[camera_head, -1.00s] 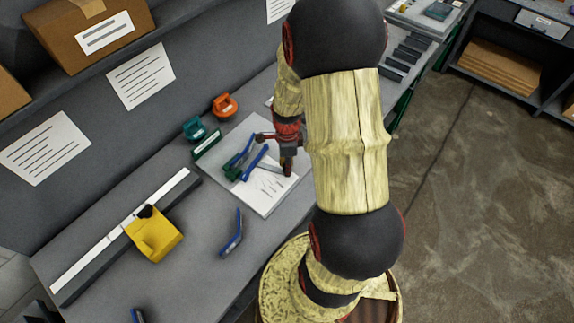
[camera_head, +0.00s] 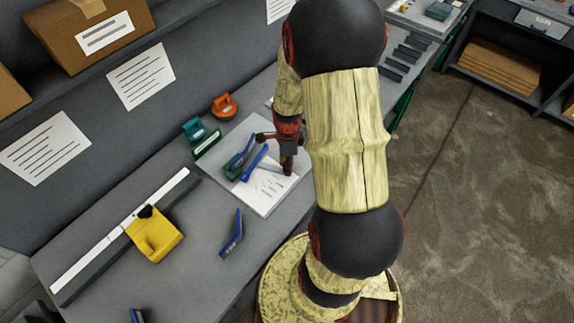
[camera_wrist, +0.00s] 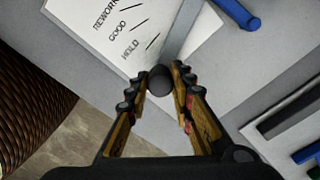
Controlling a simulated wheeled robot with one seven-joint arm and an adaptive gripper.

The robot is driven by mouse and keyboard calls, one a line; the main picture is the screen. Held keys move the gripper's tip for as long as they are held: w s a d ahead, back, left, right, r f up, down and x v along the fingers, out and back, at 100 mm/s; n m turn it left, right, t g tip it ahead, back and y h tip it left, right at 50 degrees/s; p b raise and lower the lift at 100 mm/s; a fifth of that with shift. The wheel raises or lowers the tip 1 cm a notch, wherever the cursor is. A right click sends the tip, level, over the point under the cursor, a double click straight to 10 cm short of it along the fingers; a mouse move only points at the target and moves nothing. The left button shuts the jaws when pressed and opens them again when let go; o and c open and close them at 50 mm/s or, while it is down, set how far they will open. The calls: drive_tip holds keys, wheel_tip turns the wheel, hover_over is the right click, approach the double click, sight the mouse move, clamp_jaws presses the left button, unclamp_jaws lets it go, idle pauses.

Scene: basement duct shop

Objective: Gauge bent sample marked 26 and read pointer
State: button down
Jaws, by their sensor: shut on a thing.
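My gripper (camera_wrist: 160,82) has its fingers closed around a dark round-ended piece (camera_wrist: 160,80). In the head view my gripper (camera_head: 288,170) points down over the right part of a white board (camera_head: 262,205). The wrist view shows the words REWORK, GOOD and HOLD with short black lines on this board (camera_wrist: 112,15). A blue and green fixture (camera_head: 238,165) with a blue bar lies on the board, left of my gripper. A bent blue piece (camera_head: 233,234) lies apart on the bench. No number 26 is readable, and the pointer's reading cannot be told.
A yellow block (camera_head: 154,236) sits on a long rule (camera_head: 120,235) at the left. Green clamp-like pieces (camera_head: 194,128) and an orange one (camera_head: 224,105) stand behind the board. Dark strips (camera_head: 400,62) lie on the far bench.

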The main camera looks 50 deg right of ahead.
drive_tip(key=shift+w+d+r+n+p, duration=0.15)
drive_tip(key=shift+w+d+n, duration=0.2)
drive_tip(key=shift+d+n, duration=0.2)
drive_tip(key=shift+w+d+f+n+p, duration=0.15)
drive_tip(key=shift+w+d+n, duration=0.15)
drive_tip(key=shift+d+n, duration=0.25)
drive_tip(key=w+d+n, duration=0.1)
drive_tip(key=n, duration=0.1)
drive_tip(key=w+d+n+p, duration=0.1)
drive_tip(key=w+n, duration=0.1)
drive_tip(key=w+d+n, duration=0.2)
drive_tip(key=shift+w+r, duration=0.1)
drive_tip(key=w+n, duration=0.2)
drive_tip(key=w+n+p, duration=0.1)
drive_tip(key=w+n, duration=0.1)
drive_tip(key=w+d+n, duration=0.1)
drive_tip(key=w+n, duration=0.1)
drive_tip(key=shift+w+n, duration=0.2)
drive_tip(key=shift+n, duration=0.1)
drive_tip(key=shift+w+a+n+p, duration=0.15)
drive_tip(key=shift+w+a+n, duration=0.1)
drive_tip(key=shift+w+n, duration=0.5)
drive_tip(key=shift+w+a+n+p, duration=0.15)
drive_tip(key=shift+w+a+n, duration=0.05)
drive_tip(key=shift+w+n, duration=0.55)
drive_tip(key=c, duration=1.5)
unclamp_jaws()
drive_tip(key=shift+c, duration=0.2)
wheel_tip(320, 180, up, 12)
